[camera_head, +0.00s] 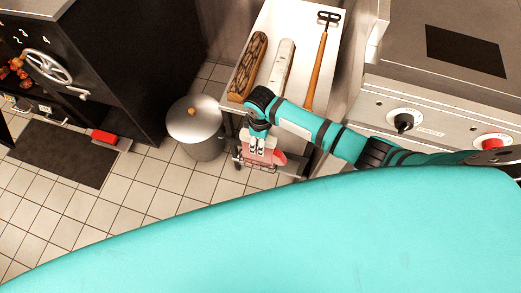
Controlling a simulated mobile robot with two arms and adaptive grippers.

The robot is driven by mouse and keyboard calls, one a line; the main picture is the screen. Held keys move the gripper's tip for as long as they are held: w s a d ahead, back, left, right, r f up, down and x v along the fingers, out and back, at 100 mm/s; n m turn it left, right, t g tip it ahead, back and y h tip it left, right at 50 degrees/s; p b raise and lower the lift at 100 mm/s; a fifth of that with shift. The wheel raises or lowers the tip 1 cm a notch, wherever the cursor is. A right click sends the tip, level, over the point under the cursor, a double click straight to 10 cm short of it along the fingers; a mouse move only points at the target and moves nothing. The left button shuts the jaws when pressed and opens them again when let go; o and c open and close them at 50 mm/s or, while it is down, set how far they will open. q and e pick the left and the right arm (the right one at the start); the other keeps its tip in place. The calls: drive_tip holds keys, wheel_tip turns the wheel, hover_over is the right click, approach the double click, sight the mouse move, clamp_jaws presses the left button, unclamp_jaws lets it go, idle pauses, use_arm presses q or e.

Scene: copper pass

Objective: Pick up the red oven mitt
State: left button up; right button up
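A red and pinkish thing that looks like the oven mitt (280,158) is at the near end of the metal cart, below its top. My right gripper (256,149) points down over it and hides part of it. The two light fingertips look close to the mitt, but I cannot tell whether they touch it or have closed on it. My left gripper is not in view.
The cart top (266,62) holds a dark loaf-like block (248,66), a pale bar (281,66) and a long wooden-handled tool (319,66). A lidded pot (196,122) stands left of the cart. A stove (440,75) is right.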

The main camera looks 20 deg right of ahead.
clamp_jaws()
drive_tip(key=shift+r, duration=0.1)
idle(0.3)
